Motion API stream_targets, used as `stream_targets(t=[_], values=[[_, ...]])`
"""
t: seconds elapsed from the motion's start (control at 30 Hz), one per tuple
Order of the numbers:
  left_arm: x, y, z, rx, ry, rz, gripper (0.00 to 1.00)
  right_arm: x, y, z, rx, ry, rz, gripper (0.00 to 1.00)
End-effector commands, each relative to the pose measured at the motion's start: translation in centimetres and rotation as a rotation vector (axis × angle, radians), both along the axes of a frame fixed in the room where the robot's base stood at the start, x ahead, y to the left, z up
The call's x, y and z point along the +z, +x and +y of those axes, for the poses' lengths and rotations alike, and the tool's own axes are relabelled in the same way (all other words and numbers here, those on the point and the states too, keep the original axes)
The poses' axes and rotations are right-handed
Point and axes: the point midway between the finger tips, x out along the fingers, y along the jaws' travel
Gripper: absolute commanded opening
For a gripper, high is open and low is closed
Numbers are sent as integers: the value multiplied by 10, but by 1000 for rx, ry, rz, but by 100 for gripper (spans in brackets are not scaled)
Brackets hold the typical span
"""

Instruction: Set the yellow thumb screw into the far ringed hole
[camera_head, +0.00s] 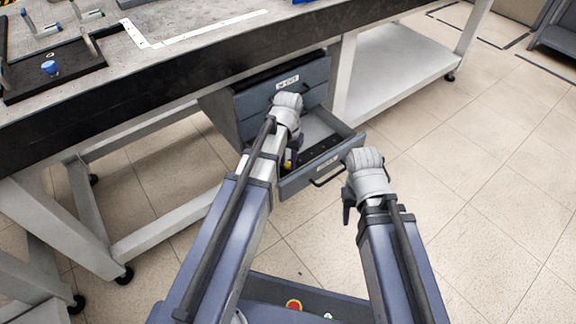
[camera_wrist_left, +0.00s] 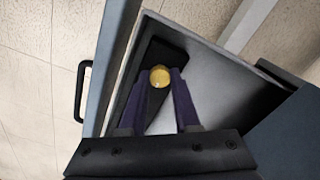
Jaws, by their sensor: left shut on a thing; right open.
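The yellow thumb screw (camera_wrist_left: 160,76) shows as a round head between the fingertips of my left gripper (camera_wrist_left: 160,88), which is shut on it. In the head view my left gripper (camera_head: 289,160) reaches down into the open drawer (camera_head: 345,150), and only a bit of yellow shows there. A dark strip (camera_wrist_left: 157,55) lies in the drawer under the screw; whether the screw touches it I cannot tell. My right gripper (camera_head: 348,205) is open and empty, right of the drawer front. No ringed hole is clear to me; a black fixture board (camera_head: 25,84) with a blue knob (camera_head: 49,67) is on the bench.
The drawer's front panel and handle (camera_head: 328,178) stand out below the workbench (camera_head: 190,70). A white L-shaped marking (camera_head: 190,31) lies on the bench top. A lower shelf (camera_head: 395,57) is at the right. The tiled floor right of the drawer is clear.

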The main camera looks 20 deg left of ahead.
Motion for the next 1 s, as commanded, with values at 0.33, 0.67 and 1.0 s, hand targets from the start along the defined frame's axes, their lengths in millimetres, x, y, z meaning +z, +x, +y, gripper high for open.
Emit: stream_targets(t=[0.33,0.67,1.0], values=[[5,0,0,0,0,0,0,5,0,0,0,0,0,50],[13,0,0,0,0,0,0,13,0,0,0,0,0,50],[21,0,0,0,0,0,0,21,0,0,0,0,0,50]])
